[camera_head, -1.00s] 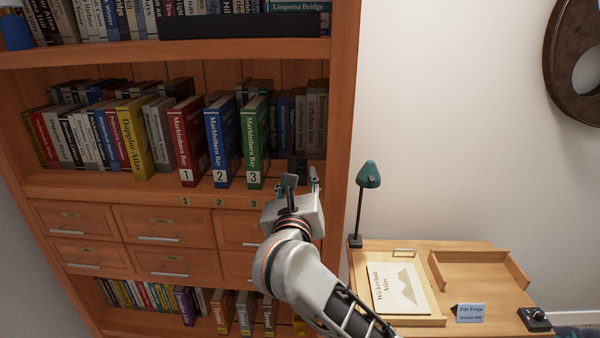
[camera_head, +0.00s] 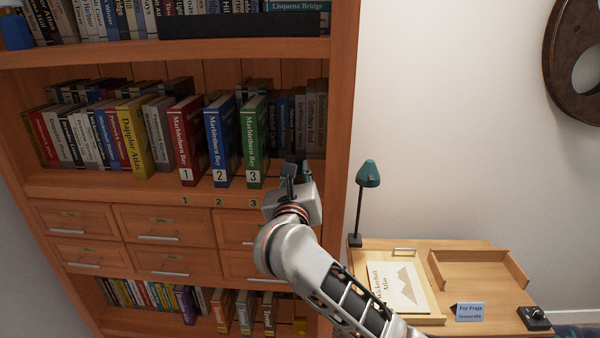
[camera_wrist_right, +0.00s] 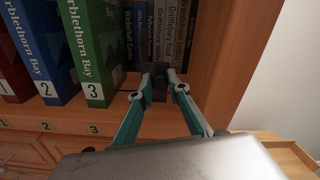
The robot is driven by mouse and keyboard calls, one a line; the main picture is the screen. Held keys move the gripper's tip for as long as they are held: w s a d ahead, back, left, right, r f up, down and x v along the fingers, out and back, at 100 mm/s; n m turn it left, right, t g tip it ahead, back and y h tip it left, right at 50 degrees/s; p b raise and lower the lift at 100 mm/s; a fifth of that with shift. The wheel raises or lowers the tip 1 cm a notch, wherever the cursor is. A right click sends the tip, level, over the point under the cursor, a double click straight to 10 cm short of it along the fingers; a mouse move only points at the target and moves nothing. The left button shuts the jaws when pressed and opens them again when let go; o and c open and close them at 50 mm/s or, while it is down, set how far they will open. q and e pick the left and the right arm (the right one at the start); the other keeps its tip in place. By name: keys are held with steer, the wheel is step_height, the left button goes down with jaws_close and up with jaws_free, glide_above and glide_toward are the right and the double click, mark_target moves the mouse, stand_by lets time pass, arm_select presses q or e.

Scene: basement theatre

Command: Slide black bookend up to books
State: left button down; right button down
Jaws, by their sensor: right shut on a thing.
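The black bookend (camera_wrist_right: 159,88) shows as a small dark piece between my right fingertips in the wrist view, on the middle shelf. Most of it is hidden by the fingers and shadow. My right gripper (camera_wrist_right: 158,84) is shut on it; the gripper (camera_head: 297,172) also shows in the head view, at the shelf's front. The upright Marblethorn Bay books stand to its left: red number 1 (camera_head: 187,140), blue number 2 (camera_head: 220,140) and green number 3 (camera_head: 254,140). A gap separates the green book from my gripper. My left gripper is out of view.
Grey and dark books (camera_wrist_right: 168,30) stand behind the bookend. The shelf's right side panel (camera_head: 342,130) is close on the right. A teal lamp (camera_head: 368,175) and a wooden desk (camera_head: 480,285) stand to the right, below the shelf.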

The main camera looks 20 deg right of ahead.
steer(key=a, duration=0.1)
steer(key=w+a, duration=0.1)
steer(key=a, duration=0.3)
steer(key=shift+w+b, duration=0.3)
steer(key=shift+w, duration=0.05)
steer(key=c, duration=1.9)
jaws_free()
steer(key=shift+d, duration=0.15)
